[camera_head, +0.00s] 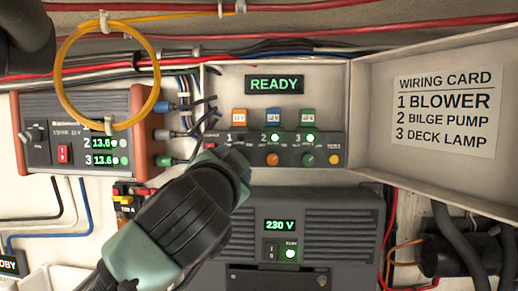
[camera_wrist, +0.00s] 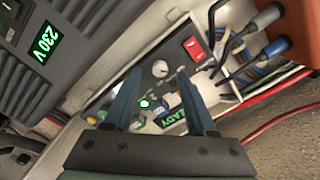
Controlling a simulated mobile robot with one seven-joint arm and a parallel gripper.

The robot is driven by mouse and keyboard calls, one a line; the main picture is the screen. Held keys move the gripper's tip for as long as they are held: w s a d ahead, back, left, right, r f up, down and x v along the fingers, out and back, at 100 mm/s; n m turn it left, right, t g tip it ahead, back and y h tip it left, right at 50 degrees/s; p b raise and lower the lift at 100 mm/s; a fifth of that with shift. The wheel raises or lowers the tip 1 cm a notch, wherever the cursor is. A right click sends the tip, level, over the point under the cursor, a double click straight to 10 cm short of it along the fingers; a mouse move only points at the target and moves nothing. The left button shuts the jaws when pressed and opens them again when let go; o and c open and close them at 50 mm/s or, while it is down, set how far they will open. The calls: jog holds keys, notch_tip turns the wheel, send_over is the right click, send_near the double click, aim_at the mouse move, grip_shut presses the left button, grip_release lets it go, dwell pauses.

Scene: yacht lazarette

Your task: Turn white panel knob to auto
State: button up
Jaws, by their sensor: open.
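The white panel knob (camera_wrist: 160,68) shows in the wrist view on the dark strip of the panel (camera_head: 290,148). It appears between the tips of my open gripper (camera_wrist: 157,76), with no visible contact. I cannot read its pointer or any "auto" mark. In the head view my gripper (camera_head: 236,162) is at the left end of the strip, by number 1, and hides the white knob. An orange knob (camera_head: 272,159) sits under number 2 and a green knob (camera_head: 308,160) under number 3. A red rocker switch (camera_wrist: 195,48) is beside the white knob in the wrist view.
A lit READY display (camera_head: 274,84) is above the strip. A yellow button (camera_head: 334,159) is at its right end. A 230 V unit (camera_head: 330,225) stands below. Cables and plugs (camera_head: 195,115) crowd the left side. An open lid with a wiring card (camera_head: 446,110) is at right.

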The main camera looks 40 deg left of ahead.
jog(key=shift+x, duration=1.05)
grip_shut()
